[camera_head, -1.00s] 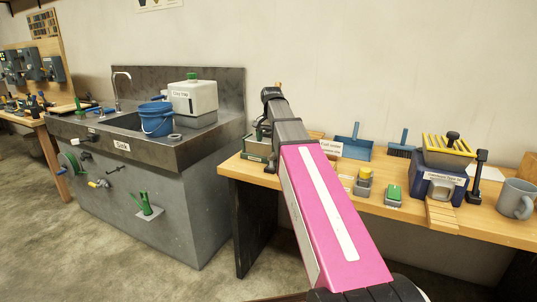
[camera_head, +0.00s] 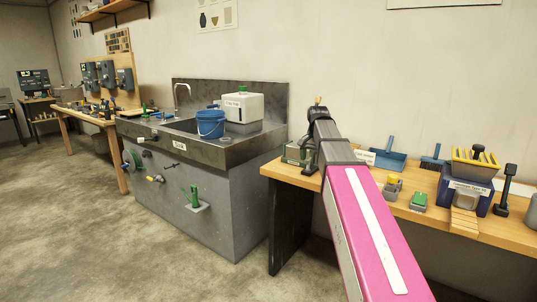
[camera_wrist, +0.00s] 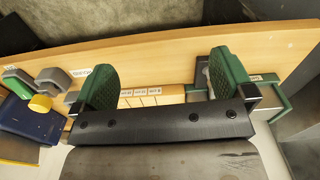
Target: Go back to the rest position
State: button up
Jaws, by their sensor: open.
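My gripper (camera_wrist: 166,72) shows in the wrist view with its two green ribbed fingers wide apart. Nothing is held between them. Below it are the wooden bench top (camera_wrist: 185,52) and a row of small pale labelled tiles (camera_wrist: 140,92). The right finger overlaps a green box (camera_wrist: 268,92) in the picture; I cannot tell whether they touch. In the head view my pink arm reaches forward over the bench, and its links hide the fingers.
A sink unit (camera_head: 205,155) with a blue bucket (camera_head: 210,124) stands left of the bench. The bench holds a blue dustpan (camera_head: 387,158), a green-topped block (camera_head: 418,201) and a blue box with yellow slats (camera_head: 468,190). Open floor (camera_head: 75,215) lies at the left.

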jog(key=s+f+n, duration=0.2)
jog(key=s+f, duration=0.5)
jog(key=f, duration=0.5)
jog(key=s+f+n, duration=0.2)
jog(key=s+f, duration=0.5)
jog(key=f, duration=0.4)
jog(key=s+f+n, duration=0.2)
jog(key=s+f, duration=0.4)
jog(key=f, duration=0.6)
jog(key=shift+s+f+n, duration=0.3)
jog(key=shift+s, duration=0.1)
